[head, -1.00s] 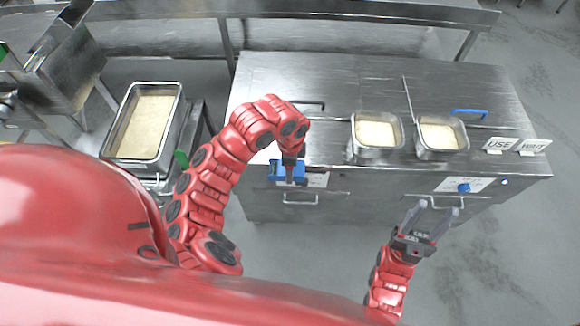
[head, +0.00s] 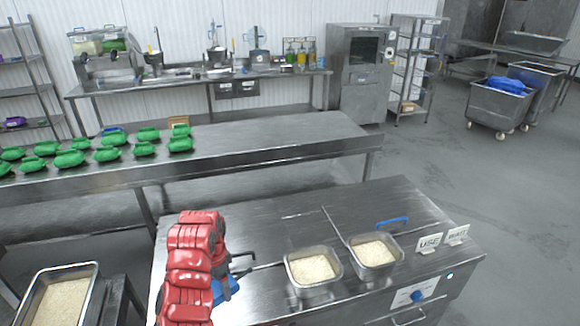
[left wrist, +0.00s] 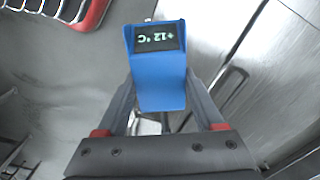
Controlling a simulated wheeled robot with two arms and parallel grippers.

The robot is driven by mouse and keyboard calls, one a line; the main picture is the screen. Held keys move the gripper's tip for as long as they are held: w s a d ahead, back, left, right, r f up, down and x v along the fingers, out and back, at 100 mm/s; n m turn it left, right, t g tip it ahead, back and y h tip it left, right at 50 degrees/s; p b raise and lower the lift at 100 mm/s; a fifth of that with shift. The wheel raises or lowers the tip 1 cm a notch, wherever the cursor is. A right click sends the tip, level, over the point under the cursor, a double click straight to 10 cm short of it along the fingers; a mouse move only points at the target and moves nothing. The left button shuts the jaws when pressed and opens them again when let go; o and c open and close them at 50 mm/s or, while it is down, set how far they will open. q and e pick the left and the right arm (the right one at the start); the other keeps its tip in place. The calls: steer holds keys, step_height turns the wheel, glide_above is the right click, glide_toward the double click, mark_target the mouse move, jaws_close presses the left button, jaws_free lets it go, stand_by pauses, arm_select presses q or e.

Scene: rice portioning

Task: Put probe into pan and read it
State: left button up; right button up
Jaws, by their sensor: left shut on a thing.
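The blue probe (head: 226,290) is beside my red left arm in the head view, near the left front of the steel counter, partly hidden by the arm. In the left wrist view my left gripper (left wrist: 160,98) is shut on the probe's blue body (left wrist: 160,78), a finger on each side. Its display (left wrist: 156,37) reads +12 °C, upside down in that view. Two small steel pans of rice, a left one (head: 291,281) and a right one (head: 355,262), stand on the counter to the right. My right gripper is not in view.
A larger rice pan (head: 93,275) stands at the lower left. USE (head: 429,243) and WAIT (head: 457,235) signs stand at the counter's right edge, near a blue handle (head: 392,222). Behind, a steel table (head: 270,140) carries several green packs.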

arm_select(q)
steer(key=w+a+r+n+b, duration=0.2)
steer(key=w+n+b, duration=0.6)
steer(key=b, duration=0.1)
steer(key=shift+n, duration=0.8)
steer(key=s+d+b, duration=0.1)
steer(key=d+b, duration=0.1)
steer(key=s+d+b, duration=0.2)
steer(key=b, duration=0.1)
steer(key=shift+s+d, duration=0.1)
steer(key=shift+d, duration=0.05)
